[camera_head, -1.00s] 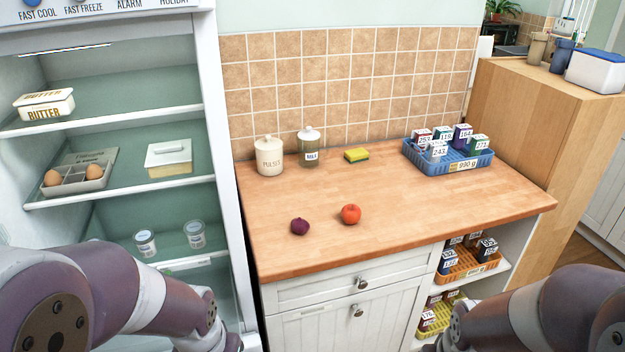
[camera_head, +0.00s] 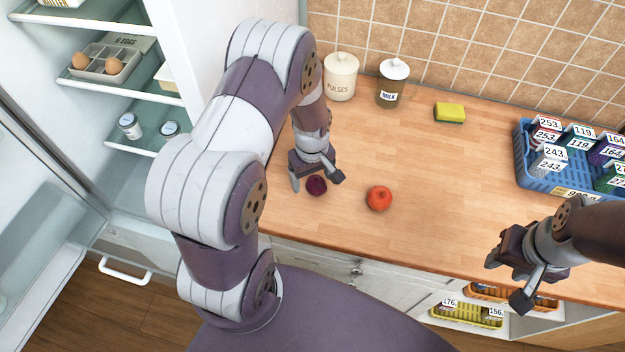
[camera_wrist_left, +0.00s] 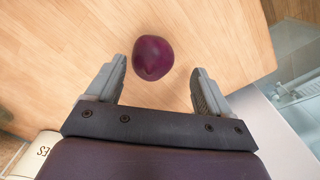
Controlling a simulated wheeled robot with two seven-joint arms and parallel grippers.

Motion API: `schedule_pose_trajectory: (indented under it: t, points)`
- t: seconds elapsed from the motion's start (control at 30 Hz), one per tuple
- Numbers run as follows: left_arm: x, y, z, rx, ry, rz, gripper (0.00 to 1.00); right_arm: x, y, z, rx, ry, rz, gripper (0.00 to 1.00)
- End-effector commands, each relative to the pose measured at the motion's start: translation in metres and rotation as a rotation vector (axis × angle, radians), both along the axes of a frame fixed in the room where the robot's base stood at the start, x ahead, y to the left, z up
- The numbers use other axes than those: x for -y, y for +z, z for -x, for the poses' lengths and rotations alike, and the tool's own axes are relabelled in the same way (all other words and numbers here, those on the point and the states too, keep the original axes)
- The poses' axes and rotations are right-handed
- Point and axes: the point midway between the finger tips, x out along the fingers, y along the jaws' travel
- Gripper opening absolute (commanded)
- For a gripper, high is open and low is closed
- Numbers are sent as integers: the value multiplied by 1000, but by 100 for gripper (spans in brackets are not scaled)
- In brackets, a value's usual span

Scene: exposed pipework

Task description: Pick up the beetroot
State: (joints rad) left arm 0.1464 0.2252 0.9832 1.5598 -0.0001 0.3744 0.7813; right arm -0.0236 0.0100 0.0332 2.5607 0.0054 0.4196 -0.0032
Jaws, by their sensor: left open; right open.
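The beetroot (camera_head: 317,185) is a small dark purple ball on the wooden worktop, left of a red-orange fruit (camera_head: 379,198). My left gripper (camera_head: 316,181) is open above the worktop at the beetroot, fingers pointing down. In the left wrist view the beetroot (camera_wrist_left: 152,58) lies between and slightly beyond the tips of the open left fingers (camera_wrist_left: 160,78), with a gap on both sides. My right gripper (camera_head: 508,283) is open and empty near the worktop's front edge at the right.
A pulses jar (camera_head: 341,76), a milk jar (camera_head: 392,83) and a yellow-green sponge (camera_head: 449,112) stand along the tiled wall. A blue crate (camera_head: 545,180) of small boxes is at the right. The open fridge (camera_head: 160,45) is at the left.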

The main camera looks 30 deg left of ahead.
Motion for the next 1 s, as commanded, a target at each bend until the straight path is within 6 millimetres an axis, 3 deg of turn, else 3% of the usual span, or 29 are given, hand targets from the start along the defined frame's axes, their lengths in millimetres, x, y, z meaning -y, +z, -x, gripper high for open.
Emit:
schedule_pose_trajectory:
  t: [0.13, 0.37, 0.5, 0.57, 0.87, 1.0]
  points:
    - [0, -19, 0, -1, 0, 0, 81, 0, 6, 0, 0, 0, 0, 43]
    - [0, -22, -1, 1, 0, 0, 81, 0, 5, 0, 0, 0, 0, 43]
    - [0, -22, -1, 1, 0, 0, 36, 0, 5, 0, 0, 0, 0, 43]
    - [0, -22, -1, 1, 0, 0, 21, 0, 5, 0, 0, 0, 0, 43]
    - [0, -20, -1, 1, 0, 0, 21, 0, 4, 0, 0, 0, 0, 43]
    - [0, -10, -2, 4, 0, -1, 21, 0, 0, 0, 0, 0, 0, 43]
